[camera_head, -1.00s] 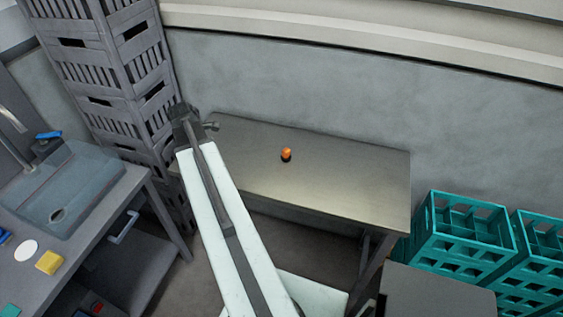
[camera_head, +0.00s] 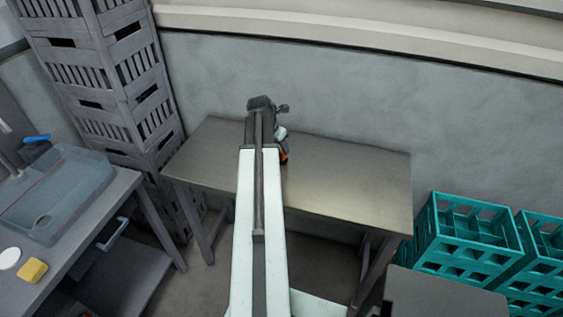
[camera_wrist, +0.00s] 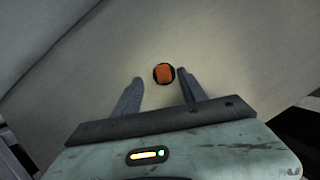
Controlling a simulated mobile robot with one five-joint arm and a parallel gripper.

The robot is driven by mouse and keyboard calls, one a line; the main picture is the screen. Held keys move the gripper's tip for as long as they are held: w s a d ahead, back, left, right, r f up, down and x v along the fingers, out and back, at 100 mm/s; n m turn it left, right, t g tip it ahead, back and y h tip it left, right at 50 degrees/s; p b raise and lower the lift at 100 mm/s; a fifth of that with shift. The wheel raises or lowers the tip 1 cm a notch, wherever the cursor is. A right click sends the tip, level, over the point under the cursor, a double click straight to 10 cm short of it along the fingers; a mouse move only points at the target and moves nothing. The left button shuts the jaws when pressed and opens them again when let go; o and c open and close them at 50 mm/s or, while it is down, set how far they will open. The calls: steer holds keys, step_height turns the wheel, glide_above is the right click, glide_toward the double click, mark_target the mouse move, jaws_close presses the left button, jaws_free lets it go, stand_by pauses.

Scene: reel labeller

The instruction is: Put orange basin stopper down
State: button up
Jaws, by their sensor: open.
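The orange basin stopper (camera_wrist: 163,74) stands on the metal table, dark around its rim in the wrist view. In the head view only a sliver of orange (camera_head: 284,157) shows beside my arm, which hides the rest. My gripper (camera_wrist: 160,83) is open in the wrist view. The stopper lies just ahead of and between the line of its two fingertips, with no finger visibly touching it. In the head view my gripper (camera_head: 284,146) is over the table, mostly hidden by my arm.
The metal table (camera_head: 350,180) is otherwise bare, with free room to the right. A sink counter (camera_head: 75,230) with a yellow sponge (camera_head: 32,271) is at left. Grey crates (camera_head: 125,80) are stacked behind it. Teal crates (camera_head: 465,240) stand at right.

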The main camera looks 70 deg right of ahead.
mark_target(282, 152)
steer(key=b+x, duration=0.3)
steer(key=x, duration=0.1)
steer(key=shift+s+f+b, duration=0.25)
steer(key=shift+f+b, duration=0.1)
steer(key=shift+f, duration=0.05)
steer(key=shift+r, duration=0.2)
steer(key=shift+c, duration=0.6)
jaws_close()
